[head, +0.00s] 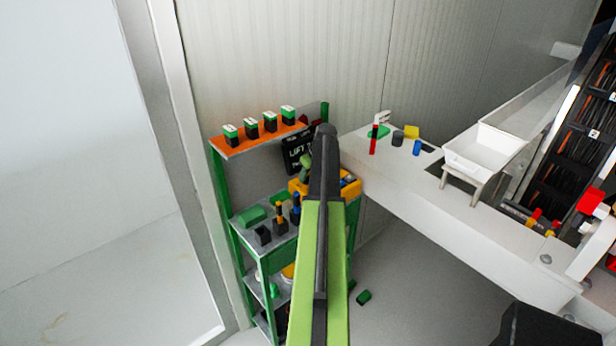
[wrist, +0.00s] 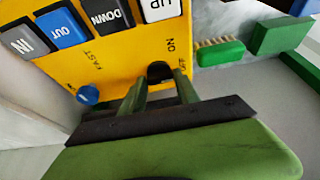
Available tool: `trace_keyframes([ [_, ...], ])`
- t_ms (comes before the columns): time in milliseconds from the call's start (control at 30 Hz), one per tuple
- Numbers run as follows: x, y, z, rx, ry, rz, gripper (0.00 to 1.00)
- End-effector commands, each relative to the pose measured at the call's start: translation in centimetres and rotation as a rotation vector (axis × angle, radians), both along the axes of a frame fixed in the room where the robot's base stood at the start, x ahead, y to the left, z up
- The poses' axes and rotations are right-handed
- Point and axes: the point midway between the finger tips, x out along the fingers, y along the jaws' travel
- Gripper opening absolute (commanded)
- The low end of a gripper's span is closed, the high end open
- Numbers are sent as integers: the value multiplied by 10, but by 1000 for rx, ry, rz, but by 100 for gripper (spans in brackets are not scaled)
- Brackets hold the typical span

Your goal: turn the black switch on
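The yellow control box (wrist: 125,62) fills the upper left of the wrist view. Its black switch (wrist: 160,70) sits near the box edge, beside the printed words ON and OFF. My gripper (wrist: 162,82) has its two green fingers apart, one to each side of the switch as seen here. Whether they touch it I cannot tell. The lower part of the switch is shaded. In the head view the yellow box (head: 349,187) shows on the green shelf, partly hidden behind my arm, and the switch cannot be made out.
A blue knob (wrist: 88,95) and several labelled buttons, including UP (wrist: 160,8) and DOWN (wrist: 106,15), share the box. A green brush (wrist: 220,52) lies to its right. A black sign (head: 296,150) stands behind, and a white table (head: 430,195) is to the right.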

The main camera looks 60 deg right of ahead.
Motion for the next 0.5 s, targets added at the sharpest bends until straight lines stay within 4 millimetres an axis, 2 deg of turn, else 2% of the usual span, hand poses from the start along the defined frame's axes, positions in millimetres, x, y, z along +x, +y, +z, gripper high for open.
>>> trace_keyframes([
  [33, 0, 0, 0, 0, 0, 0, 29],
  [267, 0, 0, 0, 0, 0, 1, 0],
  [500, 2, 0, 0, -2, 0, 17, 0],
])
